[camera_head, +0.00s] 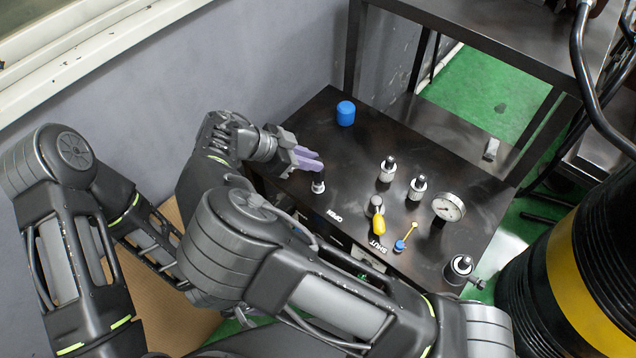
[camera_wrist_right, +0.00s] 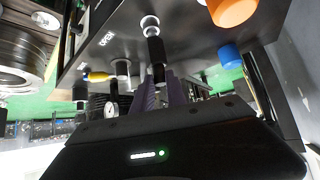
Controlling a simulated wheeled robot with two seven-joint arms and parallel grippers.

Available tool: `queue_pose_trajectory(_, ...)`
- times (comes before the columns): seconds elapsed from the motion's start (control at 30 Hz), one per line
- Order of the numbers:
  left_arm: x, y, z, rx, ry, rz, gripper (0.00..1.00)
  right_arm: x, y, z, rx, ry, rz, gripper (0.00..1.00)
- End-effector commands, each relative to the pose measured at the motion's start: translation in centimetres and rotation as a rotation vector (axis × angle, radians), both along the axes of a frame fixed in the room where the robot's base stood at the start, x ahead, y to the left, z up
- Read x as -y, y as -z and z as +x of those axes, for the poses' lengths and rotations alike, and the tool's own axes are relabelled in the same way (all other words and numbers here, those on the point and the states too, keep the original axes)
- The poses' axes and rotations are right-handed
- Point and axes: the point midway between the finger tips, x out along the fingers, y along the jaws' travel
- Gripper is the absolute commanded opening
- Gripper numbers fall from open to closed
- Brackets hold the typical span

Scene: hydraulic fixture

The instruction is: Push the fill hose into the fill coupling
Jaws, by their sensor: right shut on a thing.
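My right gripper (camera_head: 312,161), with purple fingers, is over the left part of the black bench top. It is shut on the fill hose, a black cylindrical end (camera_head: 319,178) just below the fingertips. In the right wrist view the black hose end (camera_wrist_right: 155,48) stands out from between the fingers (camera_wrist_right: 163,92). Its far end lines up with a pale ring-shaped fitting (camera_wrist_right: 150,22) on the bench, which looks like the fill coupling. The two appear to meet, but I cannot tell how deep the hose sits. My left gripper is not visible.
A blue cap (camera_head: 345,113) stands behind the gripper. Two fittings (camera_head: 387,169) (camera_head: 417,188), a yellow-handled valve (camera_head: 378,222) and a gauge (camera_head: 448,207) stand to the right. An orange object (camera_wrist_right: 232,8) shows in the wrist view. A black and yellow drum (camera_head: 575,262) is at right.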

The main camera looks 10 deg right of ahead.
Motion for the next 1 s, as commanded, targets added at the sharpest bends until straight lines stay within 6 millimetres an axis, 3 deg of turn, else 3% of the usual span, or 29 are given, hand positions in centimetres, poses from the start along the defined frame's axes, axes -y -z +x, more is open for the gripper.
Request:
queue_pose_trajectory(0.57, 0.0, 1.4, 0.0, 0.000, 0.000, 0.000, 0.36, 0.0, 1.5, 0.0, 0.000, 0.000, 0.000, 0.00)
queue_pose_trajectory(1.0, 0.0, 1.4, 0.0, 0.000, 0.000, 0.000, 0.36, 0.0, 1.6, 0.0, 0.000, 0.000, 0.000, 0.00)
